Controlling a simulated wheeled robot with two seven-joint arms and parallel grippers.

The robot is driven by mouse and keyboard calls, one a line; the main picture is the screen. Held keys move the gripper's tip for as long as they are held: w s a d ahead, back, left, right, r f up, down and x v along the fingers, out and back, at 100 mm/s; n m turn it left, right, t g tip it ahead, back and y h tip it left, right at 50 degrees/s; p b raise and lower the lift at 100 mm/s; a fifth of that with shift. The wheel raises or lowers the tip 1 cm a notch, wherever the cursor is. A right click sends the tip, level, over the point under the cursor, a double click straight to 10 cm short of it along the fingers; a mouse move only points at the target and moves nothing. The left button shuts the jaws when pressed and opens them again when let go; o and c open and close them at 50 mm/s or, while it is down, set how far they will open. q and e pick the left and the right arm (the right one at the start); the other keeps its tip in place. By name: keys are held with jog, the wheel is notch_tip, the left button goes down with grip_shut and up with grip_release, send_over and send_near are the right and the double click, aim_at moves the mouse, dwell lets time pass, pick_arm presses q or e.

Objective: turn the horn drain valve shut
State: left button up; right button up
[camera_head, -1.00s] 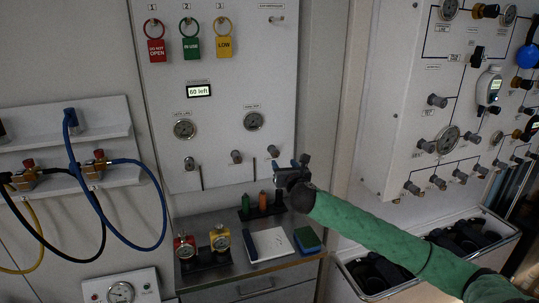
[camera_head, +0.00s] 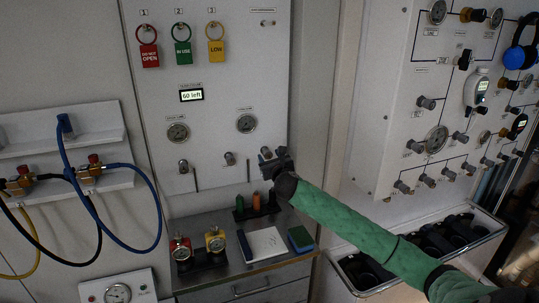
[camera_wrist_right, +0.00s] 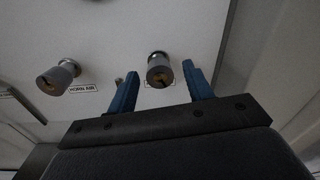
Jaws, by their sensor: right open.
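A grey valve knob (camera_head: 266,152) is the rightmost of three along the bottom of the white panel (camera_head: 225,90). My right gripper (camera_head: 273,160) is open at this knob and partly covers it. In the right wrist view the same knob (camera_wrist_right: 158,72) lies between and just ahead of the two blue fingers of the right gripper (camera_wrist_right: 163,85), with gaps on both sides. A second knob (camera_wrist_right: 60,78) sits to its left, beside a small upside-down label (camera_wrist_right: 83,88) that seems to include "HORN". The centre knob's label is mostly hidden. My left gripper is not in view.
The other two panel knobs (camera_head: 229,158) (camera_head: 183,166) are to the left. Below stands a metal cabinet (camera_head: 235,282) with a notepad (camera_head: 264,243) and gauges (camera_head: 215,241). A second valve panel (camera_head: 385,150) stands to the right.

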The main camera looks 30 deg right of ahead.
jog(key=shift+w, duration=0.35)
jog(key=shift+c, duration=0.2)
jog(key=c, duration=0.9)
jog(key=shift+m, duration=0.3)
